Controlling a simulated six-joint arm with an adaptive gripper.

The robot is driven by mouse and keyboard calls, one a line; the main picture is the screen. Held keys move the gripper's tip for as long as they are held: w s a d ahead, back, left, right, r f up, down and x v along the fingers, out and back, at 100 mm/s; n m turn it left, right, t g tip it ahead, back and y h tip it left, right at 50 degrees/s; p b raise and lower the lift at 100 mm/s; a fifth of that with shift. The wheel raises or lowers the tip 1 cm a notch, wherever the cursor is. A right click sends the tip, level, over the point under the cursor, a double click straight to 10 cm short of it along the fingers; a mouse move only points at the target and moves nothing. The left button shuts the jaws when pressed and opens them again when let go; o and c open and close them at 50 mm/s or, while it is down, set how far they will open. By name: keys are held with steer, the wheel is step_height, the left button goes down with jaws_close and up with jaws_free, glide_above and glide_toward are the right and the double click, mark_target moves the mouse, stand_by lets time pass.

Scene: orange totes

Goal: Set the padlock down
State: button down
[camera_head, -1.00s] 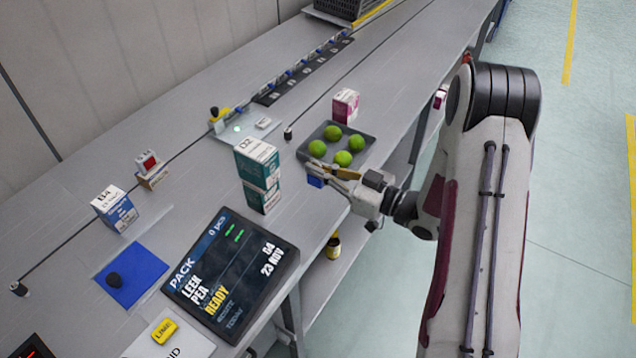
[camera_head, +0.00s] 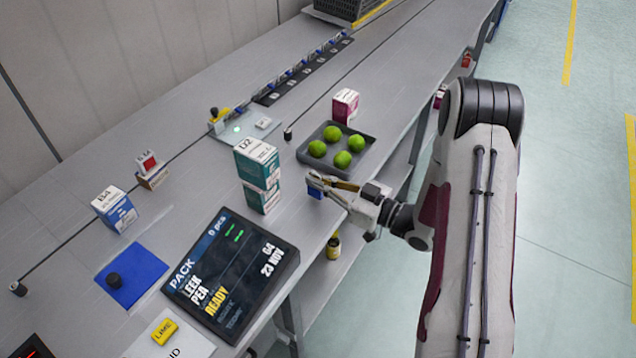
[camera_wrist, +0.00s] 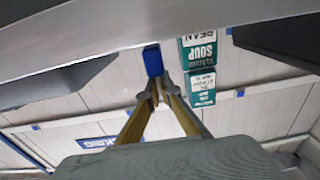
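The padlock (camera_head: 315,193) shows as a small blue block at the tips of my gripper (camera_head: 322,183), just right of the green stacked boxes and in front of the grey tray. In the wrist view the blue padlock (camera_wrist: 153,60) is at the far end of the two yellowish fingers (camera_wrist: 160,92), which come together on it. Its shackle cannot be made out. The padlock looks raised over the front part of the grey bench (camera_head: 340,224); the height of the gap is hard to tell.
Two stacked green boxes (camera_head: 262,178) stand close left of my gripper. A grey tray (camera_head: 368,152) with several green limes lies behind it. A dark display (camera_head: 232,275) and a blue mat (camera_head: 140,262) are nearer. Bare bench lies between the boxes and the front edge.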

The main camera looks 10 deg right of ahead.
steer(key=shift+f, duration=0.45)
steer(key=shift+f, duration=0.1)
steer(key=c, duration=2.3)
jaws_free()
steer(key=shift+v, duration=6)
steer(key=shift+w, duration=0.15)
